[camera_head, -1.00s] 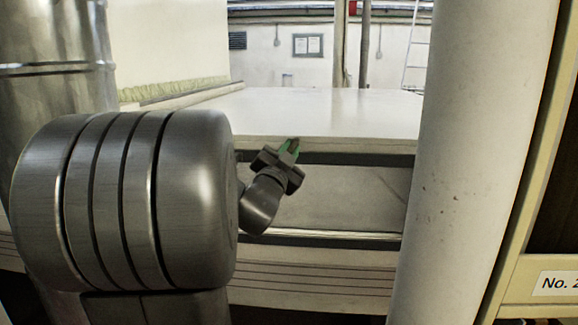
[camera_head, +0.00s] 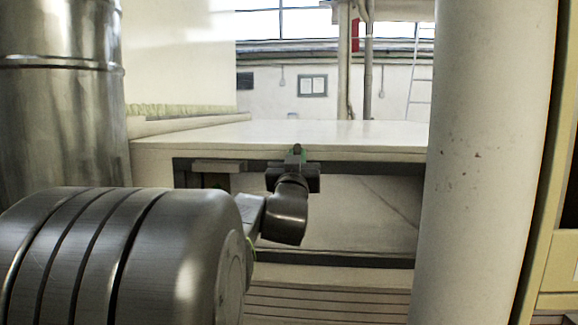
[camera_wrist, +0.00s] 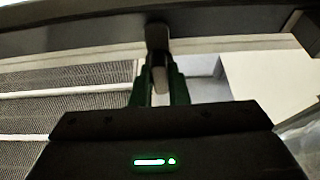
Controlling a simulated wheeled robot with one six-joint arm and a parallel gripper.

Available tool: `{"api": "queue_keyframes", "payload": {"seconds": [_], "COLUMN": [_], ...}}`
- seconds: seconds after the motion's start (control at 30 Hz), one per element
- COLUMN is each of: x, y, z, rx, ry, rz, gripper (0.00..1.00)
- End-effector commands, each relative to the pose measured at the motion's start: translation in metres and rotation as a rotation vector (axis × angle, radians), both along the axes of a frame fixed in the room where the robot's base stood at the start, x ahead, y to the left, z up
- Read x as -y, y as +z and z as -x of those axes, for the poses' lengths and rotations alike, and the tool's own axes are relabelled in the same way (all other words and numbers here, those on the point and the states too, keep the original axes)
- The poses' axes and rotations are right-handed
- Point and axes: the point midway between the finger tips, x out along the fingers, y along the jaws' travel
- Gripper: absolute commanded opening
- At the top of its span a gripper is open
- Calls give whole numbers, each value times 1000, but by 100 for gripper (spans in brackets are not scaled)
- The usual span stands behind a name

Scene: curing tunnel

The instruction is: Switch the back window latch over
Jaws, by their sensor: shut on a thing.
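The window (camera_head: 365,205) is a pale pane in a dark frame, set in the side of the cream tunnel housing. My gripper (camera_head: 297,153) is at the top bar of this frame, with dark jaws and green fingers pointing up. In the wrist view, the latch (camera_wrist: 157,38) is a small dark tab with a lighter lower end, hanging from a dark bar. My gripper (camera_wrist: 159,88) is shut on it, with one green finger on each side. In the head view, my gripper hides the latch.
A thick pale column (camera_head: 485,150) stands close on the right, beside a cream cabinet (camera_head: 555,270). A shiny metal duct (camera_head: 60,100) stands at the left. The housing's flat top (camera_head: 300,131) is clear. A grey block (camera_head: 218,166) sits at the frame's upper left.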

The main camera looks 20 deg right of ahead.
Motion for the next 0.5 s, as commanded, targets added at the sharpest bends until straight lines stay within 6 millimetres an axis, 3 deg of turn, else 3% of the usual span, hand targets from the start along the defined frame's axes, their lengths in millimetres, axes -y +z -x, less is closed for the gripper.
{"api": "queue_keyframes", "payload": {"seconds": [0.47,0.5], "x": [0,0], "y": [-2,-2], "z": [0,0], "rx": [-11,-10], "ry": [0,0], "rz": [9,10], "gripper": [0,22]}}
